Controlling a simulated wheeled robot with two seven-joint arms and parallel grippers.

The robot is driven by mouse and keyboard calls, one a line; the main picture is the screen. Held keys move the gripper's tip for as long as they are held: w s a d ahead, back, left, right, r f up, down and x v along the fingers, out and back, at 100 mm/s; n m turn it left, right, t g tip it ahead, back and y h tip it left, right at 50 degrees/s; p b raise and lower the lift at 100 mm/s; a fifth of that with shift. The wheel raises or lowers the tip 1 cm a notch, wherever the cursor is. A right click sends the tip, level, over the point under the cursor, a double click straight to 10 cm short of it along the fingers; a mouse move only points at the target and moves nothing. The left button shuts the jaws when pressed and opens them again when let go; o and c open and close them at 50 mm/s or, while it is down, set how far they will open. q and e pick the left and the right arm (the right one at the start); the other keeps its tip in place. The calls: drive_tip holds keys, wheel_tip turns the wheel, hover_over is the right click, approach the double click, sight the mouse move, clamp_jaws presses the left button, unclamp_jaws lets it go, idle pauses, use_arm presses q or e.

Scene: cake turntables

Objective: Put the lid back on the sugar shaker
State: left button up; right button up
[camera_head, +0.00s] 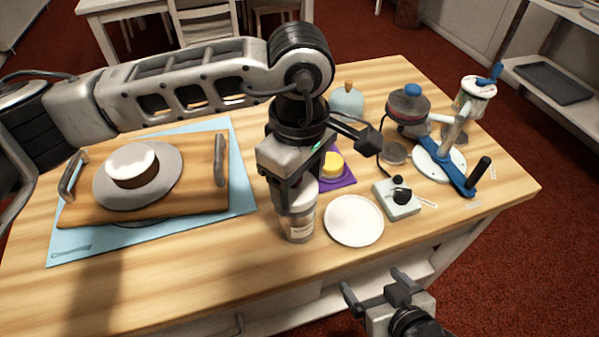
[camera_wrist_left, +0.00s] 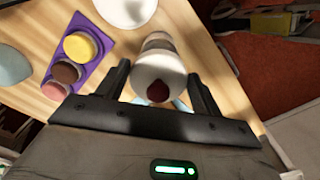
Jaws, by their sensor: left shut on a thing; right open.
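The sugar shaker (camera_head: 299,225) stands upright on the table, a pale jar with a label, left of the white plate. My left gripper (camera_head: 298,197) is directly above it, pointing down, shut on a pale cap-like piece that looks like the lid (camera_head: 302,201). In the left wrist view, that pale round piece with a dark red centre (camera_wrist_left: 158,72) sits between the fingers, in line with the jar. Whether it touches the jar's rim is hard to tell. My right gripper (camera_head: 373,287) is open and empty, off the front edge of the table.
The white plate (camera_head: 353,221) lies just right of the shaker. A purple tray (camera_head: 340,182) with small round pieces is behind. A small pale device (camera_head: 397,207) and a blue-armed stand (camera_head: 440,160) are further right. A wooden board (camera_head: 200,200) bears a cake turntable at left.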

idle(0.3)
use_arm(q)
drive_tip(key=shift+s+d+f+b, duration=0.1)
drive_tip(key=shift+d+f+b, duration=0.1)
drive_tip(key=shift+b, duration=0.35)
idle(0.3)
drive_tip(key=shift+f+b, duration=0.35)
drive_tip(key=shift+b, duration=0.5)
idle(0.8)
idle(0.4)
drive_tip(key=shift+b, duration=0.3)
drive_tip(key=shift+f+b, duration=0.25)
drive_tip(key=shift+b, duration=0.1)
drive_tip(key=shift+f+b, duration=0.45)
drive_tip(key=shift+b, duration=0.85)
idle(1.3)
